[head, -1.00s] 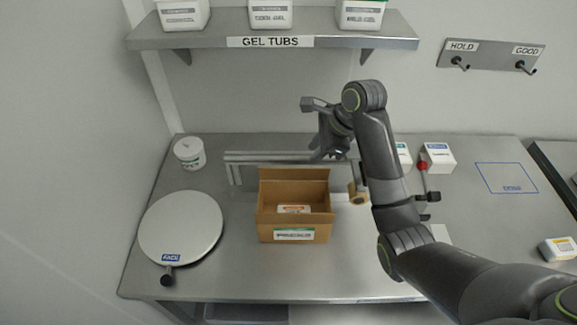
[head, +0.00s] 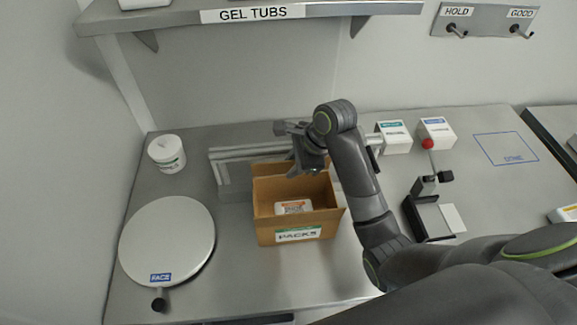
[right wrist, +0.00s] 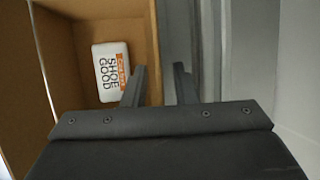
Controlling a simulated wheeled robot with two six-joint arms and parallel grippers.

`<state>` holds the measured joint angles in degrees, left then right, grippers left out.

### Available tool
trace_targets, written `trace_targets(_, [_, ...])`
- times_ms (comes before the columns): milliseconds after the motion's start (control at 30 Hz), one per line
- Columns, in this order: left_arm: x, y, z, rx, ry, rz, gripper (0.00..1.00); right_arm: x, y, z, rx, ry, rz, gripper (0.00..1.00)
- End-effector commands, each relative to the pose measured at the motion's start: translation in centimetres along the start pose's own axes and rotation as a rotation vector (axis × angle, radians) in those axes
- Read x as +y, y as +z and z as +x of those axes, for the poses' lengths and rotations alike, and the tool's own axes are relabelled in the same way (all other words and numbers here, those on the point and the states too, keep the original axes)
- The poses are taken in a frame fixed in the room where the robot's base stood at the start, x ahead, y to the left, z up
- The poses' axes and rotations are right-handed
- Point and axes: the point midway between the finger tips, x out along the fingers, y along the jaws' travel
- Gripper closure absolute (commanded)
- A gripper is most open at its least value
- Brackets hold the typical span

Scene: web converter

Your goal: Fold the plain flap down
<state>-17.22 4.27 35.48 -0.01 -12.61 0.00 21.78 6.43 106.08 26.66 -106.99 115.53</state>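An open cardboard box (head: 264,228) with a PACKS label (head: 298,234) on its front stands on the bench. Its back flap (head: 270,169) stands up and is partly hidden by my right gripper. My right gripper (head: 305,168) is over the box's back edge. In the right wrist view its two fingers (right wrist: 160,85) are apart, with a cardboard edge (right wrist: 153,40) between them. My left gripper is out of view.
A metal rail (head: 228,170) runs behind the box. A round plate marked FACE (head: 168,240) is at left, with a white tub (head: 167,153) behind it. A stand with a red ball (head: 428,143) and two small cartons (head: 436,132) are at right. A shelf (head: 180,18) overhangs the back.

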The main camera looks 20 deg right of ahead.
Motion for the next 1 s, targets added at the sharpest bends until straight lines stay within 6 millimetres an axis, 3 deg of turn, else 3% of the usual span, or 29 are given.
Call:
trace_targets(367, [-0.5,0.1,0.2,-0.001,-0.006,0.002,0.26,0.1,-0.1,0.1,0.000,0.000,0.000,0.76])
trace_targets(567, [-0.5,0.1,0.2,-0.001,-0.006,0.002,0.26,0.1,-0.1,0.1,0.000,0.000,0.000,1.00])
trace_targets(800, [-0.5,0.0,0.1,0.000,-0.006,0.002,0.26,0.2,0.0,0.1,-0.001,-0.004,-0.001,1.00])
trace_targets(1000, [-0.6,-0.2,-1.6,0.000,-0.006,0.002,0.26,0.9,0.1,-0.1,-0.005,-0.098,-0.039,1.00])
